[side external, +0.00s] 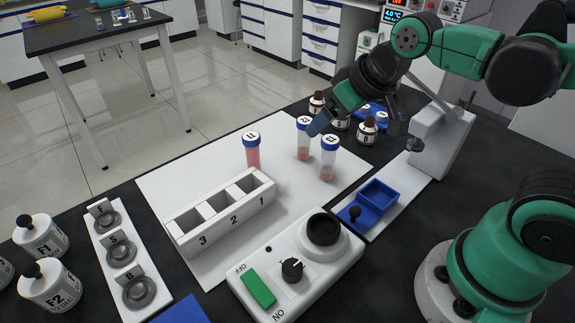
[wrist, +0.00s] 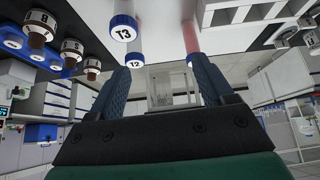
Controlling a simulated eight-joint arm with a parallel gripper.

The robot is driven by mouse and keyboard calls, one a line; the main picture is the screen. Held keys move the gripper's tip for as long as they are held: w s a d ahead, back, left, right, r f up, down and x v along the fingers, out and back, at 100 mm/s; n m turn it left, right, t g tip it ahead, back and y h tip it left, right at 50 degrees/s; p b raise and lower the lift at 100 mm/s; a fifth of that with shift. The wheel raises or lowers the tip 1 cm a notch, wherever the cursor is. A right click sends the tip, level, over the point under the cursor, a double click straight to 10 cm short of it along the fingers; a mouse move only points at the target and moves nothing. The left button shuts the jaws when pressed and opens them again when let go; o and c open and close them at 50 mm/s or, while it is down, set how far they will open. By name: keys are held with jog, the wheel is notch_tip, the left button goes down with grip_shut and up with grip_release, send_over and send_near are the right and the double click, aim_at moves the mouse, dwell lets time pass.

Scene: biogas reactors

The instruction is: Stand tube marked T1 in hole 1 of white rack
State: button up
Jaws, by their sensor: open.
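The T1 tube (side external: 253,155), blue-capped with pink liquid, stands upright just behind the white rack (side external: 178,239), near the hole 1 end; its cap mark is hard to read. The rack's three holes look empty, numbered 3, 2, 1 from left to right. Tubes T2 (side external: 304,141) and T3 (side external: 329,160) stand upright on the white mat to the right. My gripper (side external: 322,122) is open and empty, above and behind T2 and T3. In the wrist view, my gripper (wrist: 160,76) shows spread fingers, with T2 (wrist: 135,61) and T3 (wrist: 123,29) near the left finger and a pink tube (wrist: 192,42) near the right.
A white device with a green switch (side external: 258,289) sits in front of the rack. A blue tray (side external: 378,194) lies right of it. Brown bottles (side external: 367,131) stand behind T3. A stand with several grey cups (side external: 122,252) is at left. The mat (side external: 185,180) is clear left of T1.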

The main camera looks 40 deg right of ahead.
jog(key=shift+o, duration=0.6)
jog(key=shift+s+d+f+m+t, duration=0.15)
jog(key=shift+s+d+f, duration=0.15)
jog(key=shift+s, duration=0.15)
jog(key=shift+s+d+f+m+t, duration=0.15)
jog(key=shift+s+f, duration=0.1)
jog(key=shift+s, duration=0.2)
jog(key=m+g, duration=0.1)
jog(key=g, duration=0.4)
send_near(251, 136)
notch_tip(251, 136, down, 2)
jog(key=s+d, duration=0.2)
jog(key=w+f, duration=0.1)
jog(key=w+a+f+g, duration=0.2)
jog(key=f, duration=0.1)
jog(key=shift+w+m, duration=0.3)
jog(key=shift+w+a+f, duration=0.1)
jog(key=shift+f, duration=2.9)
